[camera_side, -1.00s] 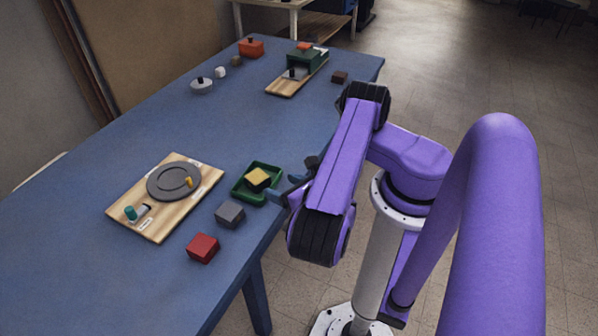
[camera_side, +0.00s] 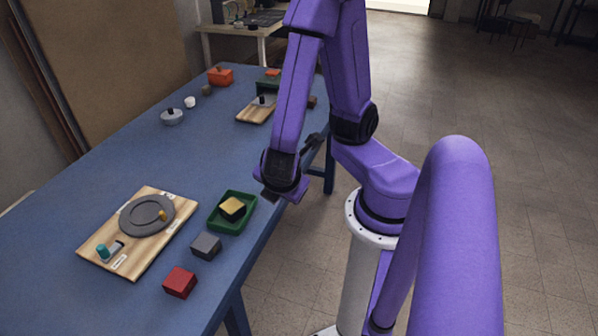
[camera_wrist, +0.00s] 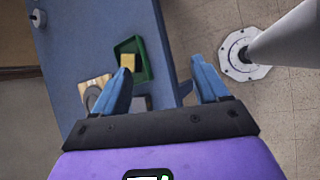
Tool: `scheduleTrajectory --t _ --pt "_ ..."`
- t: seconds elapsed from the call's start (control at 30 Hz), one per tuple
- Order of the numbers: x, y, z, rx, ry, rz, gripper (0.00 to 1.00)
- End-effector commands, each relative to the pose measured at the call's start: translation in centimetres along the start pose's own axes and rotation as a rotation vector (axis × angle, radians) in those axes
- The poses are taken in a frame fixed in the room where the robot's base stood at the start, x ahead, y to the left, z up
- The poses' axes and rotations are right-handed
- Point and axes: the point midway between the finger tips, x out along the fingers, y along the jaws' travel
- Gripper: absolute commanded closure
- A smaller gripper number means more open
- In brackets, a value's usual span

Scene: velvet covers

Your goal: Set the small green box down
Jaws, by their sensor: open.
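The green box (camera_side: 245,218), a shallow open tray, sits flat on the blue table near its right edge. A yellow-topped block (camera_side: 232,207) lies inside it. In the wrist view the green box (camera_wrist: 144,71) and its yellow block (camera_wrist: 128,61) show just beyond my left finger. My gripper (camera_wrist: 160,68) is open, with nothing between its blue fingers. It is apart from the box, above the table's edge, and its fingers are mostly hidden by my wrist in the side view. A second green box (camera_side: 267,85), partly hidden by my arm, stands at the far end.
A wooden board (camera_side: 98,236) with a grey plate (camera_side: 140,220) lies left of the green tray. A grey block (camera_side: 206,246) and a red block (camera_side: 180,282) are in front. The table's middle is clear. An orange box (camera_side: 220,76) stands at the back.

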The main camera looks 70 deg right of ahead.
Motion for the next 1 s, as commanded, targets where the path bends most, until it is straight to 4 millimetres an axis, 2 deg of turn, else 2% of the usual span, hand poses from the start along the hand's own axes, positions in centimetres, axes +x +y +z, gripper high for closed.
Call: scheduleTrajectory --t 0.3,0.5,0.67,1.0 --pt "-6.3 -1.7 1.5 0.215 0.323 -0.325 0.26" --pt "-9.0 -2.2 2.1 0.271 0.468 -0.428 0.26" --pt "-9.7 -2.3 2.3 0.281 0.502 -0.45 0.26" --pt "-9.7 -2.3 2.3 0.281 0.5 -0.45 0.26"
